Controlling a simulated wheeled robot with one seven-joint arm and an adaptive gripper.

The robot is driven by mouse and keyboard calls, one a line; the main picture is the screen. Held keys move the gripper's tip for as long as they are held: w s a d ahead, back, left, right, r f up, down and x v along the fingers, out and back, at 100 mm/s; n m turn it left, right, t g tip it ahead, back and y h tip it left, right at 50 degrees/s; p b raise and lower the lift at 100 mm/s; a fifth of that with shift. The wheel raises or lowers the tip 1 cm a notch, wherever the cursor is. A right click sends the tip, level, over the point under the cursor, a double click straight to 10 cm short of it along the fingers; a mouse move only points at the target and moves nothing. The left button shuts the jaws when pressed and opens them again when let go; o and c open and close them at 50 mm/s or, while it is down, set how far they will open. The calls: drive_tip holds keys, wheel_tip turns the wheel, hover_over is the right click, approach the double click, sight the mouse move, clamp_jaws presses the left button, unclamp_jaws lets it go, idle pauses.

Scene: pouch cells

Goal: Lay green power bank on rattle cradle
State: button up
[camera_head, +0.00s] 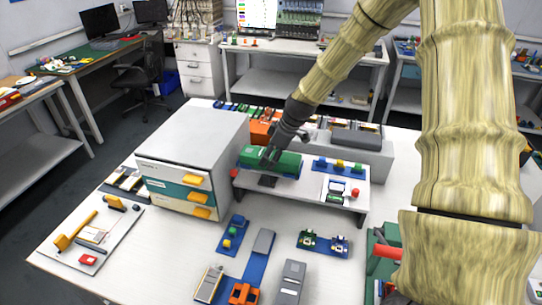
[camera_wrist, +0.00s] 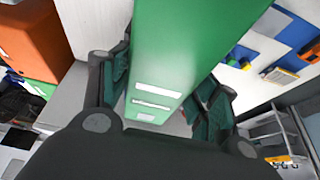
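The green power bank (camera_head: 287,164) is a long green block at the raised white shelf in the middle of the table. My gripper (camera_head: 268,156) comes down at its left part. In the wrist view, the power bank (camera_wrist: 165,50) runs between the two fingers of my gripper (camera_wrist: 165,95), and the dark pads lie against both sides. I cannot tell whether the block touches the shelf or hangs just above it. I cannot tell for sure which fixture is the rattle cradle; a blue holder with coloured knobs (camera_head: 233,232) stands on the table in front.
A white drawer cabinet (camera_head: 190,150) stands close left of the shelf (camera_head: 308,196). A blue knobbed strip (camera_head: 338,166) and a red ball (camera_head: 355,192) are at the shelf's right. Orange (camera_head: 258,132) and grey blocks lie behind. Several small fixtures crowd the front; bare table shows between them.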

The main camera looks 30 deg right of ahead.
drive_tip(key=shift+o, duration=1.4)
drive_tip(key=v, duration=1.2)
